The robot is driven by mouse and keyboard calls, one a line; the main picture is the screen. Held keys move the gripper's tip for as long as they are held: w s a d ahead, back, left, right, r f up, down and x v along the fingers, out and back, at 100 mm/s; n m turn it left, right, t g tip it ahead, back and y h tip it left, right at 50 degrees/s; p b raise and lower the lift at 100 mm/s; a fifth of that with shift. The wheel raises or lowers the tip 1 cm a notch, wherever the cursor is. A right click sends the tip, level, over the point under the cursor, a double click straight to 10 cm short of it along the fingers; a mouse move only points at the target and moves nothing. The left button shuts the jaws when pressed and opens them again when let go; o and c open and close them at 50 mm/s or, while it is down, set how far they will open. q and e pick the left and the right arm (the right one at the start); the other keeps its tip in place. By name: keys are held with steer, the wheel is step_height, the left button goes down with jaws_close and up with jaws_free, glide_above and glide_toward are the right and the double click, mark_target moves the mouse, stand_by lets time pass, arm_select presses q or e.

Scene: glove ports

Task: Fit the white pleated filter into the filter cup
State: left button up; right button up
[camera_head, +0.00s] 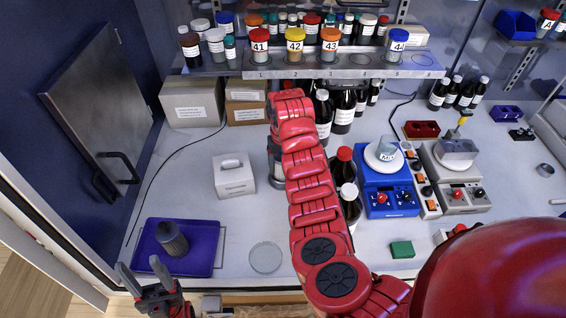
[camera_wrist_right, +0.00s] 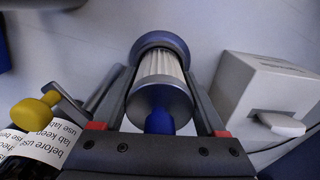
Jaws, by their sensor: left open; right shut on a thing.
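The white pleated filter (camera_wrist_right: 160,65) is between the fingers of my right gripper (camera_wrist_right: 165,105) in the right wrist view. My right gripper is shut on it. The filter has a grey metallic cap with a blue knob (camera_wrist_right: 158,122) at the near end. A dark blue-grey ring (camera_wrist_right: 160,42) surrounds its far end; I cannot tell whether this is its own cap or the filter cup's rim. In the head view my right arm hides most of this spot. A dark grey ribbed cylinder (camera_head: 172,238) stands on a purple tray (camera_head: 193,266). My left gripper (camera_head: 143,272) is open and empty, in front of the tray.
A white box with a handle (camera_head: 234,176) stands left of my right arm. Bottles (camera_head: 349,195) stand close on its right. A blue device (camera_head: 388,188) is further right. A round clear dish (camera_head: 265,257) lies in front. A shelf with jars (camera_head: 335,64) spans the back.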

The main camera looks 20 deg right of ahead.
steer(key=shift+s, duration=0.1)
steer(key=shift+f, duration=0.2)
steer(key=o, duration=1.5)
step_height(320, 180, up, 11)
steer(key=shift+r+b, duration=0.15)
steer(key=shift+b, duration=0.3)
steer(key=shift+r, duration=0.55)
